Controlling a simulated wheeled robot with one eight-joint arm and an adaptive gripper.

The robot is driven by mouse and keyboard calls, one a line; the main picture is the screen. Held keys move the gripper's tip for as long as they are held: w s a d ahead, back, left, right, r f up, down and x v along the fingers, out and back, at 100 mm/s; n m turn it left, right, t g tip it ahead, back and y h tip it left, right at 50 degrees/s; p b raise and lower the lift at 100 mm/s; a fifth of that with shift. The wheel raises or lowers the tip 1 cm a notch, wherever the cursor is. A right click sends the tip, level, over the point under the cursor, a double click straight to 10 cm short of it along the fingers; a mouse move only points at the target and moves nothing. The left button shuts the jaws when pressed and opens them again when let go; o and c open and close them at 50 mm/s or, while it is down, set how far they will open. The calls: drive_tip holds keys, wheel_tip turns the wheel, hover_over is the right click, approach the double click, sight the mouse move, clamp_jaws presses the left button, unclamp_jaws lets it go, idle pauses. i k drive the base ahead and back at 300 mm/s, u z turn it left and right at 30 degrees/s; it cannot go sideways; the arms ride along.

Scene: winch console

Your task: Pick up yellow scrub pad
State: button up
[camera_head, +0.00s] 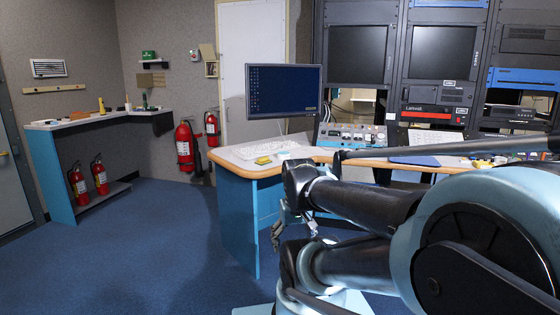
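A small yellow pad (263,160), which looks like the scrub pad, lies on the left part of the console desk top (237,160), close to its front edge and in front of the white keyboard. My gripper (282,236) hangs in front of the desk, below the level of the desk top and lower right of the pad in the picture. It is apart from the pad. The gripper is small and partly covered by my arm links, so I cannot make out whether its fingers are open or shut.
A monitor (284,91) and a white keyboard (262,148) stand behind the pad. A control panel (350,136) is to the right. My arm covers much of the desk's right side. Blue floor (150,240) is clear at left, up to the side counter (90,120) and fire extinguishers (184,147).

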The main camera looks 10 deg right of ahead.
sight(261, 161)
drive_tip(key=z, duration=0.65)
drive_tip(key=i, duration=1.45)
drive_tip(key=u, duration=0.45)
